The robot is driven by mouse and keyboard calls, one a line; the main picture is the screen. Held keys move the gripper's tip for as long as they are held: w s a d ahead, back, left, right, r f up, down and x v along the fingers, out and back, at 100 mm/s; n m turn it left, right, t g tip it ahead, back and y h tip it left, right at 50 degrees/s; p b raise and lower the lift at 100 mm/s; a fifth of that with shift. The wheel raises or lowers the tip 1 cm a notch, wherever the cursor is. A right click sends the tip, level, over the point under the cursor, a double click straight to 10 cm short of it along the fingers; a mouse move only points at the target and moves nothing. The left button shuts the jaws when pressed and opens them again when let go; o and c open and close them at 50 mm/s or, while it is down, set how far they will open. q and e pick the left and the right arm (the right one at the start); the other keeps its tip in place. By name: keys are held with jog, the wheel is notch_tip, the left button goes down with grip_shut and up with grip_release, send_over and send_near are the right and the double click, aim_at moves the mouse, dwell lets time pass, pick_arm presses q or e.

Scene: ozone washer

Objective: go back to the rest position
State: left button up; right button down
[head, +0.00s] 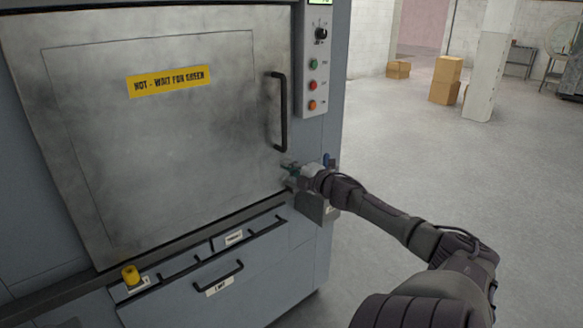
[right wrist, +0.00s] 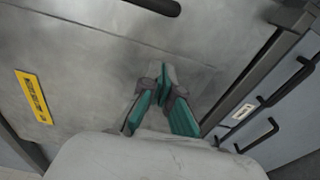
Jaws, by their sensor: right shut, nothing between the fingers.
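My right gripper (head: 291,176) is in front of the lower right part of the washer door, just below the black door handle (head: 279,112). In the right wrist view the gripper (right wrist: 163,72) has its teal fingers together at the tips, with nothing between them. The metal door (head: 170,130) is closed and carries a yellow label reading "HOT - WAIT FOR GREEN" (head: 168,80). I cannot tell whether the fingertips touch the door. My left gripper is not in view.
A control panel (head: 318,70) with a knob and coloured buttons is right of the door. Drawers with black handles (head: 222,277) and a yellow knob (head: 131,274) are below. Cardboard boxes (head: 446,80) and a pillar (head: 487,70) stand farther back; the floor (head: 420,150) between is clear.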

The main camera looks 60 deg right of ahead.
jog(key=shift+s+a+r, duration=0.1)
jog(key=shift+s+a, duration=0.05)
jog(key=shift+s, duration=0.5)
